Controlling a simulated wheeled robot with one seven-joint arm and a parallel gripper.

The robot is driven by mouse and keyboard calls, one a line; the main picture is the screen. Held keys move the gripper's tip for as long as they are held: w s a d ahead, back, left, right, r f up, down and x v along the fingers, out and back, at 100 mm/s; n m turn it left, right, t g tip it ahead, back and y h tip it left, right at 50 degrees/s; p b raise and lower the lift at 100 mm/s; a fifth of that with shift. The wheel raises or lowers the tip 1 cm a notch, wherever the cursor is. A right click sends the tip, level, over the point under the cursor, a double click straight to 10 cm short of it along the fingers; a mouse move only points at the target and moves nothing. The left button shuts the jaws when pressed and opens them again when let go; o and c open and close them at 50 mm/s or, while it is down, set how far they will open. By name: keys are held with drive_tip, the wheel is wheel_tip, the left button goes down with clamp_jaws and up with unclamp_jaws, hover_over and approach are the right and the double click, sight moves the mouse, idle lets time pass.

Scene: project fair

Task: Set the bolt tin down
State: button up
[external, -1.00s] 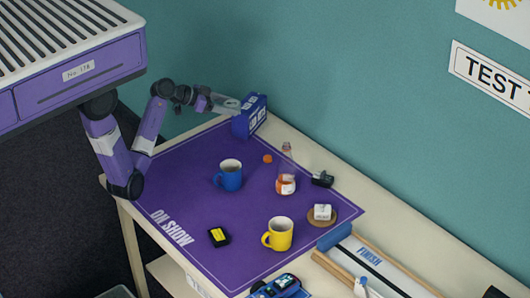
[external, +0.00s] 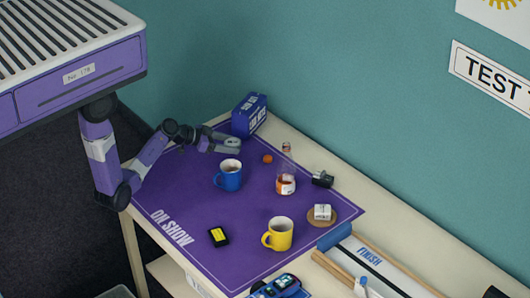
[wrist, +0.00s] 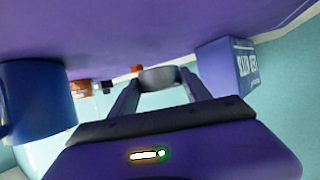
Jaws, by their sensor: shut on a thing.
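The bolt tin (wrist: 160,77) is a low, round grey tin. In the wrist view it sits between the two fingertips of my gripper (wrist: 158,82), which is shut on it. In the external view my gripper (external: 231,145) is low over the back left of the purple mat (external: 190,205). It is behind the blue mug (external: 230,178) and in front of the blue box (external: 242,124). The tin is hard to tell from the fingers there. I cannot tell whether it touches the mat.
The blue mug (wrist: 40,95) and blue box (wrist: 228,65) flank my gripper in the wrist view. The mat's left front is clear.

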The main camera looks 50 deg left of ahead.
drive_tip(key=shift+f, duration=1.65)
drive_tip(key=shift+f+b, duration=0.2)
drive_tip(key=shift+b, duration=0.15)
drive_tip(key=o, duration=1.5)
drive_tip(key=shift+c, duration=0.2)
drive_tip(key=shift+r, duration=0.2)
drive_tip(key=v, duration=1.2)
